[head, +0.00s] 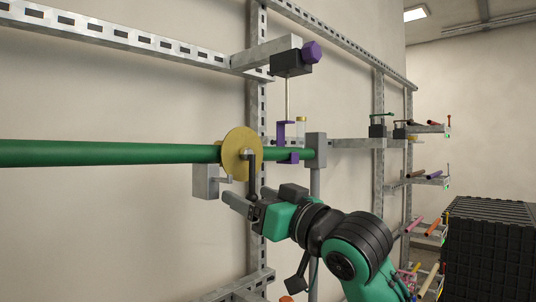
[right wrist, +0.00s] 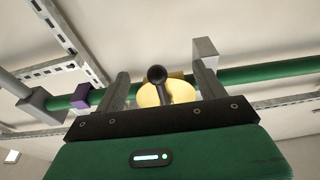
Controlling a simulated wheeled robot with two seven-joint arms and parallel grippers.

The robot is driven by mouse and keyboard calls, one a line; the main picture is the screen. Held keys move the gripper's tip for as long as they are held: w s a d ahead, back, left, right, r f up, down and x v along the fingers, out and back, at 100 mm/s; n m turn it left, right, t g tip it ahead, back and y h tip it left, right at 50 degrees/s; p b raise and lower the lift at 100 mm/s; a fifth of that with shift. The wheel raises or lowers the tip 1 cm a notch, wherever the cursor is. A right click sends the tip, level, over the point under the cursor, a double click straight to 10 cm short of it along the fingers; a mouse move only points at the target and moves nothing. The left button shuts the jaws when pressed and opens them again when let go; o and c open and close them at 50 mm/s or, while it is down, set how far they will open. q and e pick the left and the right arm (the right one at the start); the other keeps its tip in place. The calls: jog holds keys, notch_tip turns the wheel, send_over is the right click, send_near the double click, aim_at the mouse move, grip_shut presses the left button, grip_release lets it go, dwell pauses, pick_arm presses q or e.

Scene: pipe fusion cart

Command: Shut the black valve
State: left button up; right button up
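A black crank-like handle (head: 252,178) hangs down in front of a round yellow disc (head: 233,146) on a long green pipe (head: 110,152). It is the nearest black, valve-like part. My right gripper (head: 247,194) is open around or just beside the handle's lower end; contact cannot be told. In the right wrist view the open fingers (right wrist: 162,62) stand left and right of the handle's round black end (right wrist: 157,74), with the yellow disc (right wrist: 150,96) behind it. My left gripper is not in view.
A purple clamp (head: 282,135) and a grey bracket (head: 315,150) hold the pipe right of the disc. A grey block (head: 206,182) sits below the pipe. Slotted metal rails (head: 150,40) run along the wall. A black crate (head: 490,245) stands at the lower right.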

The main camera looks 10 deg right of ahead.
jog(key=o, duration=0.3)
jog(key=r+v, duration=0.1)
jog(key=v, duration=0.3)
jog(key=r+p+v, duration=0.1)
jog(key=v, duration=0.8)
jog(key=shift+s+d+r, duration=0.35)
jog(key=shift+s+d, duration=0.05)
jog(key=shift+s, duration=0.15)
